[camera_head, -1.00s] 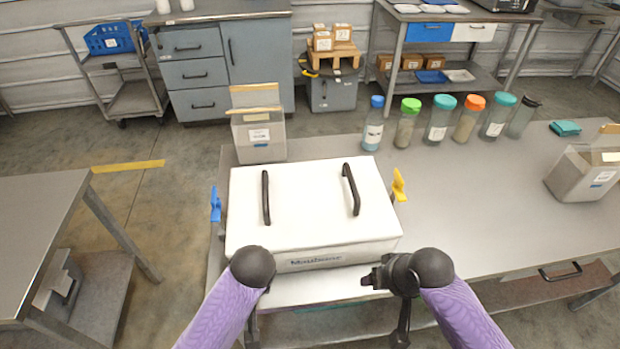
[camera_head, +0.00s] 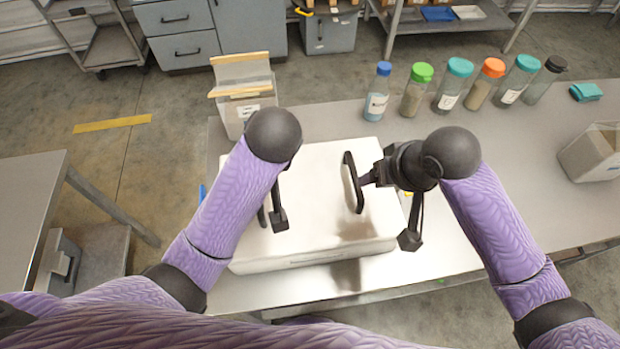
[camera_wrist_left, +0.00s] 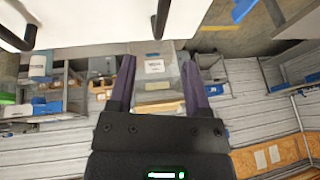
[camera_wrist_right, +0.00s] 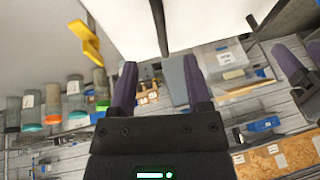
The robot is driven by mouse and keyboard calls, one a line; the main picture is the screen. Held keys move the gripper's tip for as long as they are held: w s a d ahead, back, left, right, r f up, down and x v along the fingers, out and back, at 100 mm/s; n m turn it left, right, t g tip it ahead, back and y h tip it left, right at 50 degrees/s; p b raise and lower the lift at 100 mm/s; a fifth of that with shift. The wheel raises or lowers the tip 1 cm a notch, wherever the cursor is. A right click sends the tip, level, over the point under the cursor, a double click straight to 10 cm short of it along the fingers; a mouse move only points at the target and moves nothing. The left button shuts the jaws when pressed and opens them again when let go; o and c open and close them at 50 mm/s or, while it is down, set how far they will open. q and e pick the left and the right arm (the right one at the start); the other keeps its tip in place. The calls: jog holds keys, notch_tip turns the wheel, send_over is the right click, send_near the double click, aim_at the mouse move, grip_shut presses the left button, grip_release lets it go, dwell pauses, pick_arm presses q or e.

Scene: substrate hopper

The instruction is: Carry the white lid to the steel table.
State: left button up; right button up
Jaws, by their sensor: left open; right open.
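The white lid (camera_head: 325,165) sits on the box on the steel table (camera_head: 436,232). It has two black handles. The right handle (camera_head: 353,183) is just left of my right gripper (camera_head: 368,179), which is open. The right wrist view shows a handle (camera_wrist_right: 160,28) ahead of the open fingers (camera_wrist_right: 159,62), apart from them. My left forearm covers the lid's left part, most of the left handle and the left gripper in the head view. In the left wrist view, the open, empty left fingers (camera_wrist_left: 157,62) point towards a handle (camera_wrist_left: 161,18) on the lid (camera_wrist_left: 95,20).
A clear bin (camera_head: 240,115) stands behind the lid. Several capped bottles (camera_head: 460,85) line the table's back edge. Another bin (camera_head: 592,153) is at the right. A yellow clip (camera_wrist_right: 90,42) is by the lid. A separate steel table (camera_head: 25,215) stands at the left across a floor gap.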

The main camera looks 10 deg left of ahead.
aim_at(360, 188)
pick_arm(q)
jog(key=x, duration=1)
jog(key=shift+s, duration=0.1)
pick_arm(e)
jog(key=x, duration=1)
jog(key=shift+s+d, duration=0.1)
pick_arm(q)
grip_shut()
pick_arm(e)
grip_shut()
